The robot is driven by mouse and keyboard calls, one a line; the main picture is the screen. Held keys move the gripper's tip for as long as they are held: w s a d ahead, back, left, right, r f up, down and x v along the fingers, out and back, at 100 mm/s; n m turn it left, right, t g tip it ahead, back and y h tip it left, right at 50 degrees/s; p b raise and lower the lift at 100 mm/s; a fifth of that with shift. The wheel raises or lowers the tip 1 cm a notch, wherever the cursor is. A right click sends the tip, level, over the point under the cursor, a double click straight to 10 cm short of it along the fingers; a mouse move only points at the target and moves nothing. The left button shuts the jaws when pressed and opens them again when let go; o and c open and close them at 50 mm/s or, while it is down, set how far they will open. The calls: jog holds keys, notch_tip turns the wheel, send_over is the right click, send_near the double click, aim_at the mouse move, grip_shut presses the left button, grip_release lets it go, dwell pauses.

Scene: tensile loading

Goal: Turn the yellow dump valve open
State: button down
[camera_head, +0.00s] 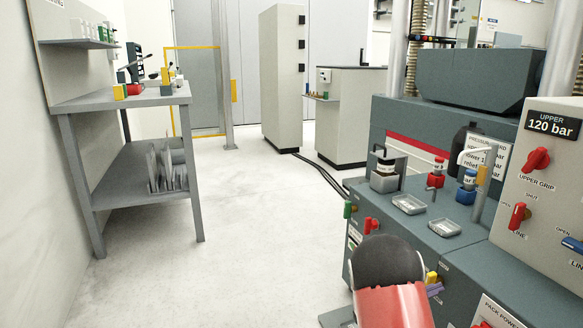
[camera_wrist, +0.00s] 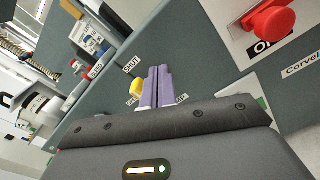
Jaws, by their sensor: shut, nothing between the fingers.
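The yellow dump valve (camera_head: 432,277) is on the front face of the grey machine. In the wrist view its yellow handle (camera_wrist: 136,88) shows just left of the fingers, partly hidden by them, with a "SHUT" label above it. My gripper (camera_head: 435,289) has purple fingers; they are closed together with nothing between them. In the wrist view the fingertips (camera_wrist: 157,70) are beside the yellow handle. I cannot tell whether they touch it. The handle's exact angle is hard to tell.
A red knob (camera_wrist: 271,21) stands out on the white panel near the fingers. On the machine front are a red handle (camera_head: 370,224) and a green handle (camera_head: 349,209). Small trays (camera_head: 409,204) lie on top. A grey bench (camera_head: 120,102) stands left, with clear floor between.

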jog(key=shift+w+a+f+b, duration=0.2)
jog(key=shift+w+f+b, duration=0.2)
jog(key=shift+w, duration=0.05)
dwell(0.6)
jog(key=shift+w+r, duration=0.15)
jog(key=shift+r, duration=0.05)
dwell(0.4)
jog(key=shift+w+a+r+b, duration=0.25)
jog(key=shift+w+r+b, duration=0.1)
jog(key=shift+w, duration=0.25)
jog(key=shift+w+a+r+b, duration=0.25)
jog(key=shift+w+r, duration=0.1)
jog(key=shift+w, duration=0.35)
jog(key=shift+r, duration=0.2)
jog(key=v, duration=0.6)
jog(key=shift+r, duration=0.2)
dwell(0.5)
